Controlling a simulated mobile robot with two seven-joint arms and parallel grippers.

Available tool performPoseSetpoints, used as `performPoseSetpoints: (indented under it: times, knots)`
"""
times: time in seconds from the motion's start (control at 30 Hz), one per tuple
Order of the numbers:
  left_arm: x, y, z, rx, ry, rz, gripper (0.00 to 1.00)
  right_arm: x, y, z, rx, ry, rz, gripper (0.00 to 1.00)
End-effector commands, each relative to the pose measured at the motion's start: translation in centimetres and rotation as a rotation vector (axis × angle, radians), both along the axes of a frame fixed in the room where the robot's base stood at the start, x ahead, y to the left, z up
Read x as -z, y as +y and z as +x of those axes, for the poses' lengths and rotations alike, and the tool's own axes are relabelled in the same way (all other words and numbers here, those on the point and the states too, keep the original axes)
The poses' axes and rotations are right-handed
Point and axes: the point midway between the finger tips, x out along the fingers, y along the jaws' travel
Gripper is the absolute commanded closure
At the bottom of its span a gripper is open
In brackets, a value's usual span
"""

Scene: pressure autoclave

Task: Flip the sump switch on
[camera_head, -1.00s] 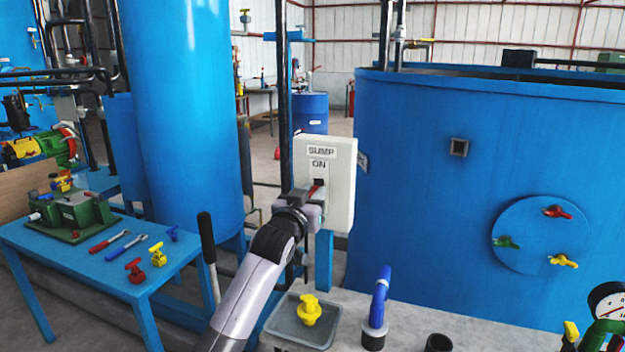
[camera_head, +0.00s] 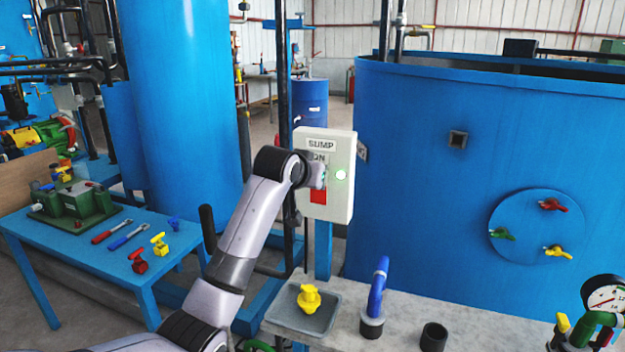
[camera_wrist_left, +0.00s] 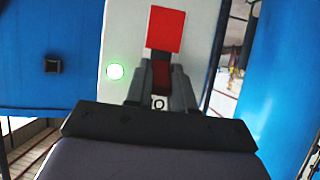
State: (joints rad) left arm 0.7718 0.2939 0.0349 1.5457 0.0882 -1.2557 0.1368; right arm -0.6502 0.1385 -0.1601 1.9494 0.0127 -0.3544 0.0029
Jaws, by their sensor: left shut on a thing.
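The sump switch box (camera_head: 338,205) is a white panel with a SUMP label and an ON label, partly covered by my gripper. My left gripper (camera_head: 318,177) is at the box's front, just below the ON label. In the left wrist view, its two fingers (camera_wrist_left: 161,72) are shut on the dark red switch lever (camera_wrist_left: 161,70). A bright red plate (camera_head: 318,196) shows below the gripper; it also shows in the left wrist view (camera_wrist_left: 165,28). A greenish-white lamp (camera_head: 341,175) glows on the box; it also shows in the wrist view (camera_wrist_left: 116,71). My right gripper is out of view.
A blue post holds the box behind a grey bench (camera_head: 465,325) with a grey tray (camera_head: 275,313), a yellow valve, a blue pipe (camera_head: 376,290) and a pressure gauge (camera_head: 604,299). A large blue tank (camera_head: 430,210) stands right. A blue tool table (camera_head: 80,245) stands left.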

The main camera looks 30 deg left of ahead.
Motion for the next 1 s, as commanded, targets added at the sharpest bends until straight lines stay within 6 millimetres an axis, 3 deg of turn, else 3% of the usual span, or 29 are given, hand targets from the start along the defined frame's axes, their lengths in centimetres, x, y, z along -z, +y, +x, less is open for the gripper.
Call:
performPoseSetpoints:
  times: [0.43, 0.47, 0.53, 1.0]
  knots:
    - [-0.43, 0.09, 0.07, -0.001, 0.0, 0.0, 1.0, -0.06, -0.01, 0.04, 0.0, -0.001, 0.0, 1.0]
    - [-0.44, 0.09, 0.08, -0.001, 0.0, 0.0, 0.74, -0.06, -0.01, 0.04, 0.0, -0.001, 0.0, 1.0]
    - [-0.45, 0.09, 0.07, -0.001, 0.0, 0.0, 0.51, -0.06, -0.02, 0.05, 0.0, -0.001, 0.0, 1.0]
    - [-0.65, -0.15, -0.78, 0.0, 0.004, -0.001, 0.51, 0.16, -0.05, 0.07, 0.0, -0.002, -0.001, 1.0]
